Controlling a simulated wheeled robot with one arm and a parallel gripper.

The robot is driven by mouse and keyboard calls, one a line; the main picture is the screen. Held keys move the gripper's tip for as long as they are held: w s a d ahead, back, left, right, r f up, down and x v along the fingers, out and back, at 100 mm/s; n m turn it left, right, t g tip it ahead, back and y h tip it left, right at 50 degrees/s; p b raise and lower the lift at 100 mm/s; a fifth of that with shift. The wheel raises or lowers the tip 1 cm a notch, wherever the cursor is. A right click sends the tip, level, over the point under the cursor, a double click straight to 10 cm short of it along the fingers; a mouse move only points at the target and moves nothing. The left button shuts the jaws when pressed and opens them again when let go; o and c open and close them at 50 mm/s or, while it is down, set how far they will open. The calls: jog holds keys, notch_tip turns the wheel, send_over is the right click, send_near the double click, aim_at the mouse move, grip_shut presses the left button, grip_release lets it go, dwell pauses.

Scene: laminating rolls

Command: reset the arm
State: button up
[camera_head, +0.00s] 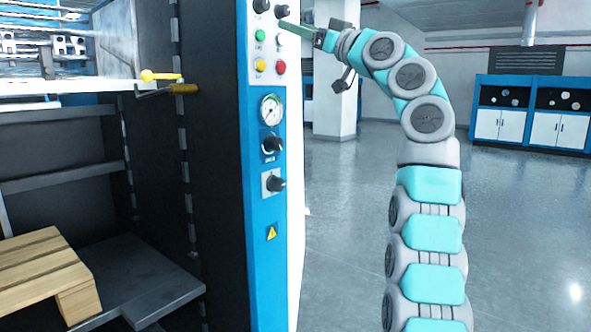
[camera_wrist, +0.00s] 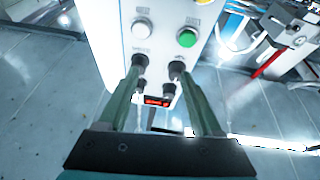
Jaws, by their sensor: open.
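My gripper (camera_head: 297,28) is at the upper end of my raised, bent arm in the head view. Its green fingers point left toward the upper part of a machine's control panel (camera_head: 263,90). In the wrist view my gripper (camera_wrist: 158,75) is open, with nothing seen held between its two green fingers. The fingertips overlap two black knobs on a pale panel (camera_wrist: 118,40) in that view. I cannot tell whether they touch them. The panel there also has a white button (camera_wrist: 142,28), a green button (camera_wrist: 187,38) and a small red display (camera_wrist: 157,101).
The dark machine body (camera_head: 215,170) fills the left, with a yellow-knobbed lever (camera_head: 160,75) and a wooden pallet (camera_head: 45,270) low down. A white pillar (camera_head: 334,80) stands behind my gripper. Blue and white cabinets (camera_head: 530,115) stand far right. Grey floor (camera_head: 530,220) is open on the right.

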jog(key=w+f+m+g+h, duration=0.1)
jog(key=w+f+m+h, duration=0.15)
jog(key=f, duration=0.35)
jog(key=w+f+m+g+h, duration=0.1)
jog(key=f+m+h, duration=0.2)
jog(key=f+h, duration=0.15)
jog(key=s+f+m+g+h, duration=0.1)
jog(key=s+f, duration=0.2)
jog(key=f, duration=0.4)
jog(key=s+d+f+m+g+h, duration=0.1)
jog(key=s+f+g, duration=0.15)
jog(key=f, duration=0.35)
jog(key=s+f+m+g+h, duration=0.1)
jog(key=s+f, duration=0.3)
jog(key=f, duration=0.3)
jog(key=s+d+f+g+h, duration=0.2)
jog(key=s+d+f+g, duration=0.1)
jog(key=s+f, duration=0.8)
jog(key=s+d+f+m+g+h, duration=0.1)
jog(key=s+d+f, duration=0.4)
jog(key=s+f, duration=0.6)
jog(key=s+d+f+m+g+h, duration=0.1)
jog(key=s+d+f+g+h, duration=0.3)
jog(key=s+f, duration=0.7)
jog(key=s+d+g, duration=0.1)
jog(key=s+g, duration=0.1)
jog(key=s, duration=0.9)
jog(key=shift+s, duration=0.35)
